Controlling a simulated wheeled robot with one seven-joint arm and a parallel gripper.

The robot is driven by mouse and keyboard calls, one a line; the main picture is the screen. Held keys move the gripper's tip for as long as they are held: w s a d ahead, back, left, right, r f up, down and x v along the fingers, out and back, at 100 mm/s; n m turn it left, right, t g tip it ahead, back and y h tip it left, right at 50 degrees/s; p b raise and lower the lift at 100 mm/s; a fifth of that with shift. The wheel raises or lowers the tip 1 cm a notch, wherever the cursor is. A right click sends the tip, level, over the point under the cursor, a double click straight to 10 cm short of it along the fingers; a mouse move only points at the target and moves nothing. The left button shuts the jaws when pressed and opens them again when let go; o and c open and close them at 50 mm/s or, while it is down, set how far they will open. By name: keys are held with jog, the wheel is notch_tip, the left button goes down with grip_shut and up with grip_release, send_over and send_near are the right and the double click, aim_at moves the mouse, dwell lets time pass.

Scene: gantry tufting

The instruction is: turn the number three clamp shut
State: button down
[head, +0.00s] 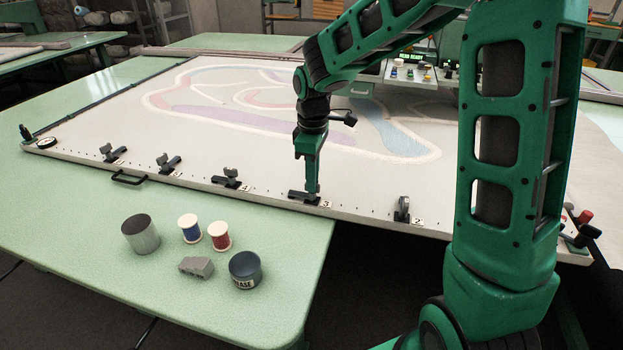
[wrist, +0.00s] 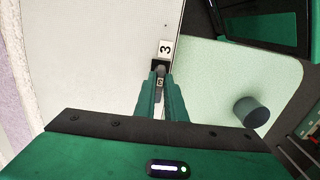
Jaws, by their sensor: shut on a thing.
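The number three clamp (head: 298,196) is a dark toggle clamp on the front edge of the pale cloth frame (head: 240,160), beside a white label reading 3 (head: 326,203). My gripper (head: 311,190) points down over it and is shut on part of the clamp. In the wrist view my gripper's two green fingers (wrist: 161,78) close around the clamp's grey part (wrist: 160,70), just below the label 3. The fingers and arm hide much of the clamp, so its lever angle cannot be told.
The number four clamp (head: 230,178) is to the left and the number two clamp (head: 402,209) to the right. A grey can (head: 141,235), spools (head: 190,228), a grey block (head: 196,267) and a dark tin (head: 245,270) stand on the green table (head: 90,235) in front.

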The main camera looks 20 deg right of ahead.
jog(key=shift+m, duration=0.4)
jog(key=m, duration=0.3)
jog(key=shift+m, duration=0.4)
jog(key=m, duration=0.9)
jog(key=shift+m, duration=2.2)
jog(key=c, duration=1.8)
grip_release()
